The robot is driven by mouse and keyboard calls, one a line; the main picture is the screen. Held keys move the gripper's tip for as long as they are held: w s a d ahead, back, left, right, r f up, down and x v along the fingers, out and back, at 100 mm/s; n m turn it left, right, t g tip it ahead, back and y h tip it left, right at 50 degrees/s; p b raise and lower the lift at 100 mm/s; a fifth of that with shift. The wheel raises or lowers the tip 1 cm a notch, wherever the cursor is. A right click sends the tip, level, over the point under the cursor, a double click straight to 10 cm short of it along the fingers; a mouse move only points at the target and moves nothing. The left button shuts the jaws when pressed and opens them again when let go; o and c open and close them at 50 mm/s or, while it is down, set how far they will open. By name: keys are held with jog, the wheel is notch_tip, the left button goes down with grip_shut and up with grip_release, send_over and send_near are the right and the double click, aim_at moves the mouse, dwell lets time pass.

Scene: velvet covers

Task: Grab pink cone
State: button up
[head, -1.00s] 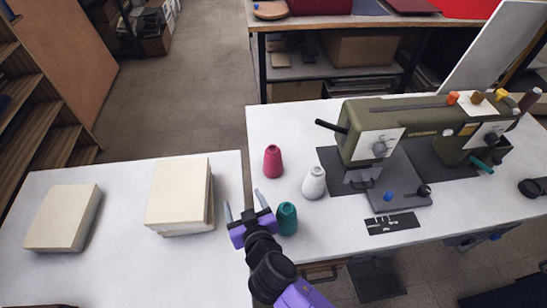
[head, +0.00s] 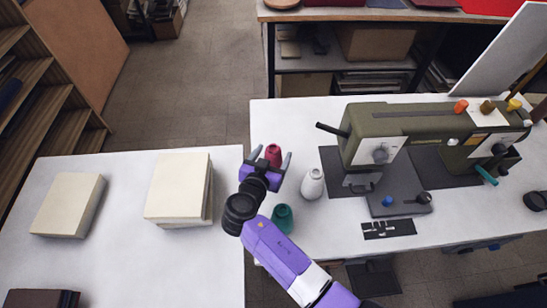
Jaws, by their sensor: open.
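The pink cone (head: 273,153) stands upright on the white sewing table (head: 302,240), near its left edge. My purple gripper (head: 272,157) is open, and its two grey fingertips show on either side of the cone in the head view. The gripper body hides the cone's lower part. I cannot tell how deep the cone is between the fingers or whether they touch it.
A white cone (head: 312,184) stands close to the right of my gripper. A teal cone (head: 282,219) stands beside my arm. An olive sewing machine (head: 415,135) fills the right side. Cream blocks (head: 178,190) lie on the left table.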

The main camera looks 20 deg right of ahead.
jog(key=shift+p+x, duration=0.35)
jog(key=shift+x, duration=1.5)
jog(key=shift+w+r, duration=0.1)
jog(key=shift+r, duration=0.05)
jog(key=shift+c, duration=0.4)
jog(key=c, duration=1.4)
